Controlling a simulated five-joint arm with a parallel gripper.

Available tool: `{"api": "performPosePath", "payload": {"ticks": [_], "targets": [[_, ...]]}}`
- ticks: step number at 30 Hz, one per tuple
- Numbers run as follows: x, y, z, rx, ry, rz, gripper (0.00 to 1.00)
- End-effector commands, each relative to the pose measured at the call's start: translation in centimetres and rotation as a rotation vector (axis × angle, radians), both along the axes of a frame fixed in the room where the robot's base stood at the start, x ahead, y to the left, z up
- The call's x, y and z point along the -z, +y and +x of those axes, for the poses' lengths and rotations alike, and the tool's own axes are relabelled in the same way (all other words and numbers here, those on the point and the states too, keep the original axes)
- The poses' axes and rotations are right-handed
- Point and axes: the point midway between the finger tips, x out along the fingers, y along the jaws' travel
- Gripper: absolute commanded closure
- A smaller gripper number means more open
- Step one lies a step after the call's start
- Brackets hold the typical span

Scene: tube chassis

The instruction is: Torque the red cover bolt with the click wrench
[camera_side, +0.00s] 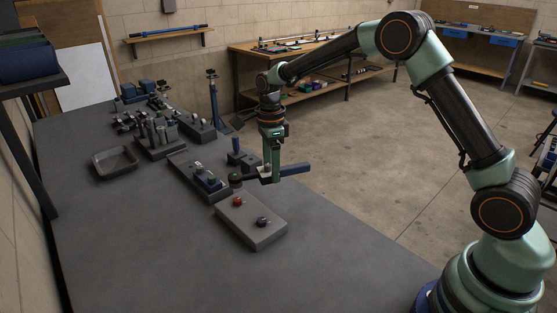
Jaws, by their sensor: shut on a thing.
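The red cover bolt (238,201) stands on a grey block (262,232) on the dark table, with a dark purple bolt (262,222) nearer the camera on the same block. My gripper (269,175) points down and is shut on the click wrench (294,170). The wrench lies roughly level, with its blue handle to the right and its dark head (236,179) to the left. The head appears above and behind the red bolt in the picture, apart from it. The exact height of the head over the block is hard to tell.
A dark fixture with blue parts (204,178) sits just left of the wrench head. A small stand (238,156) is behind it. A shallow tray (115,161) and a holder with several upright tools (158,138) are farther left. The table's front is clear.

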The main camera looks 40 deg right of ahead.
Motion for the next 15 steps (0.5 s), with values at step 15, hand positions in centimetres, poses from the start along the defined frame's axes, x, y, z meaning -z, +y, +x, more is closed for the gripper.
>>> {"api": "performPosePath", "payload": {"ticks": [15], "targets": [[3.8, 0.0, 0.1, 0.026, 0.000, 0.000, 1.00]]}}
